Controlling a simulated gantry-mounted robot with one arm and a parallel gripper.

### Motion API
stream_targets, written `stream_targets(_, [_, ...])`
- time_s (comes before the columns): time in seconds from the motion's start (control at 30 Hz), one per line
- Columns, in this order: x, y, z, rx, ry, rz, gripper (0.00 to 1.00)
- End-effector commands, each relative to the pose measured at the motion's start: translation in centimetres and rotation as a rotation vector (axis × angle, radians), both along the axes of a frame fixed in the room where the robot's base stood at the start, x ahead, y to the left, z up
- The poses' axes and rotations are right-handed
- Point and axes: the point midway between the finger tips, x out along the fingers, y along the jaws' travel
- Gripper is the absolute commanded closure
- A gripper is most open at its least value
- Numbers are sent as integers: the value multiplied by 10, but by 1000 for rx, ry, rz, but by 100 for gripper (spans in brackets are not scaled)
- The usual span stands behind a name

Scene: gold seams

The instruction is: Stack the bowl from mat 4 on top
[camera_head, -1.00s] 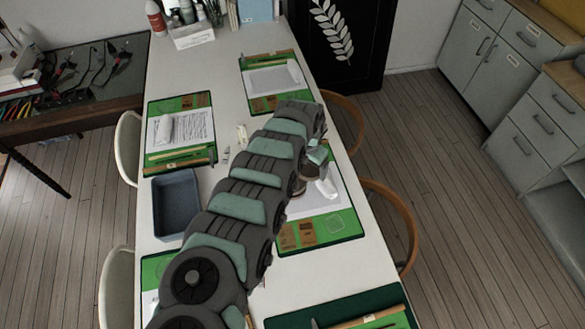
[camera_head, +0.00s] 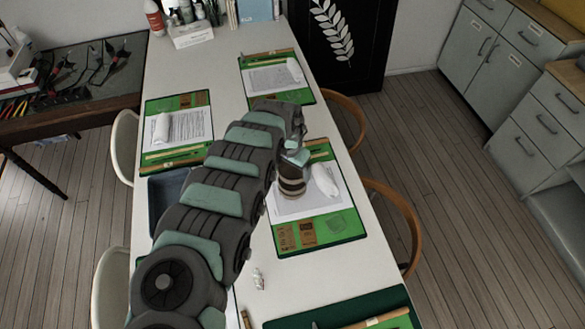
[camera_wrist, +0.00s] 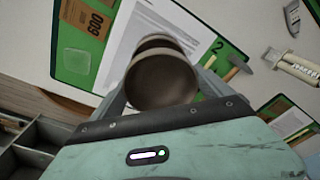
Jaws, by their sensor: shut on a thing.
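My gripper (camera_wrist: 160,85) is shut on a brown bowl (camera_wrist: 162,82), with a finger on each side of it in the wrist view. I cannot tell whether the held bowl touches the one beneath. Mat 4 cannot be identified by its number.
A white roll (camera_head: 324,180) lies on the paper close right of the bowls. A dark bin (camera_head: 163,200) is partly hidden behind my arm. Other green mats (camera_head: 180,102) lie around the table. A small item (camera_head: 258,278) lies on clear table near the front.

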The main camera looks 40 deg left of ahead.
Motion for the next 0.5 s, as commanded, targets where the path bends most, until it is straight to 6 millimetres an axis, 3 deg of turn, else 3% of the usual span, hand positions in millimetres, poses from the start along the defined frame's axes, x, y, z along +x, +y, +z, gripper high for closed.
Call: stream_targets(0.5, [1, -1, -24, 0, -1, -1, 58])
